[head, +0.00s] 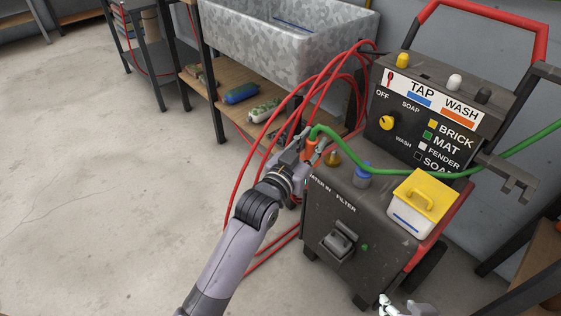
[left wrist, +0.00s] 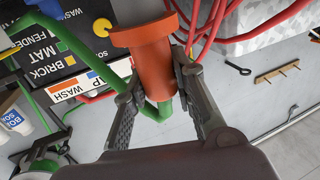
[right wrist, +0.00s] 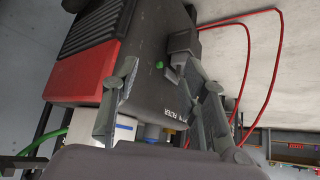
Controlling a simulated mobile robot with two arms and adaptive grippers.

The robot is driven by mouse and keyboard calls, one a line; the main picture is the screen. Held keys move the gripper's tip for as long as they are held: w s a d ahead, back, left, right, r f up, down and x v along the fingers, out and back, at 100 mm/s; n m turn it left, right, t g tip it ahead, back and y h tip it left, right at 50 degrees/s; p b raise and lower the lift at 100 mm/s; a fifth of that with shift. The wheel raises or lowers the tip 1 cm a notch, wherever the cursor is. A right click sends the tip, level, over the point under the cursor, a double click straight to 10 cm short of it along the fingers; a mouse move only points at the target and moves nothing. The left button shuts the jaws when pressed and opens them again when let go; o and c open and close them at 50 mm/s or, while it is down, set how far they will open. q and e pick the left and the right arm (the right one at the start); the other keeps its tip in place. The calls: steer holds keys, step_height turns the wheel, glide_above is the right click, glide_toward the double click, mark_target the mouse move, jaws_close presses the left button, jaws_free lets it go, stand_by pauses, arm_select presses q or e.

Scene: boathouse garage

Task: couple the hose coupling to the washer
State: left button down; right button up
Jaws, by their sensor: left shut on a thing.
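The orange hose coupling (head: 309,149) is held in my left gripper (head: 303,150), at the near left of the washer's top. In the left wrist view, the fingers (left wrist: 158,100) are on either side of the coupling's lower part (left wrist: 145,45), where the green hose (head: 400,172) joins it. The washer (head: 325,222) is a dark box with a control panel. A brass fitting (head: 331,158) stands behind its "water in" label, just right of the coupling and apparently apart from it.
A blue filter cap (head: 362,177) and a white box with a yellow lid (head: 420,203) sit on the washer's top. The green hose passes behind the box's lid. Red hoses (head: 240,180) loop at the washer's left. Floor at left is clear.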

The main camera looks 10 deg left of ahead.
arm_select(q)
steer(key=w+d+b, duration=0.1)
steer(key=w+d, duration=0.1)
steer(key=w, duration=0.1)
steer(key=w+d+m+h+b, duration=0.1)
steer(key=w, duration=0.2)
steer(key=w+d+f+g+h+b, duration=0.1)
steer(key=w+d+b, duration=0.1)
steer(key=w, duration=0.2)
steer(key=shift+w+d+m, duration=0.1)
steer(key=shift+d+m, duration=0.2)
steer(key=shift+w, duration=0.1)
arm_select(e)
steer(key=w+a+r+t+y, duration=0.1)
steer(key=w+a+r+t, duration=0.1)
steer(key=w+r+t, duration=0.2)
steer(key=w+a+r+t+y, duration=0.2)
steer(key=w+r+t, duration=0.3)
steer(key=r, duration=0.8)
steer(key=a+t, duration=0.1)
steer(key=t, duration=0.1)
steer(key=shift+w+n+t+y, duration=0.3)
steer(key=shift+t, duration=0.1)
steer(key=shift+f, duration=0.1)
